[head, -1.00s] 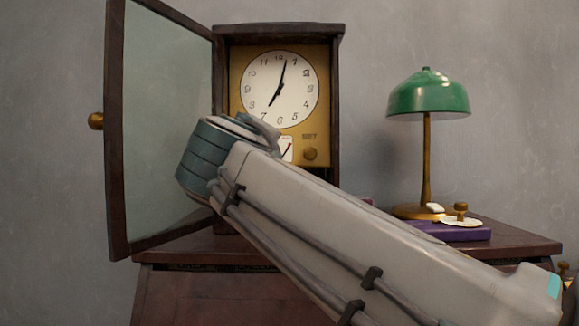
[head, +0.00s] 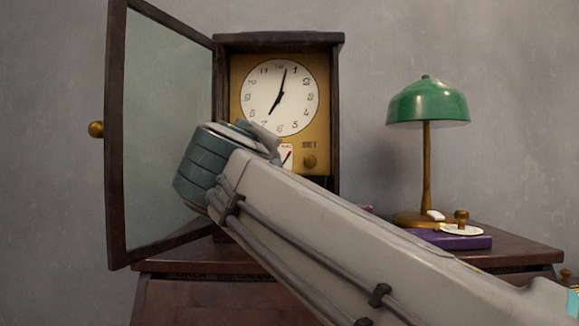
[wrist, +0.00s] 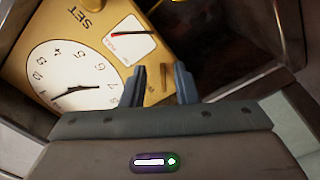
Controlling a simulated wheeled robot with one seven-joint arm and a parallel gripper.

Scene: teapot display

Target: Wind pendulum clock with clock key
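The pendulum clock (head: 335,110) stands on a dark wooden cabinet, its glass door (head: 165,135) swung open to the left. Its white face (head: 265,100) and gold plate show, with a small red-needle gauge (wrist: 130,40) below. My gripper (wrist: 162,88) is open in the wrist view, its fingers apart at the plate's lower edge near the gauge. A small narrow brown piece (wrist: 165,76) shows between the fingertips; I cannot tell if it is the clock key or a slot, and no contact is clear. In the head view my arm hides the fingertips. No clock key is clearly identifiable.
A round knob (head: 310,161) sits on the plate right of the gauge. A green lamp (head: 428,103) stands to the right. Before it, a purple book or box (head: 465,242) bears a white disc with a small brass piece (head: 461,216). The open door borders my wrist's left side.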

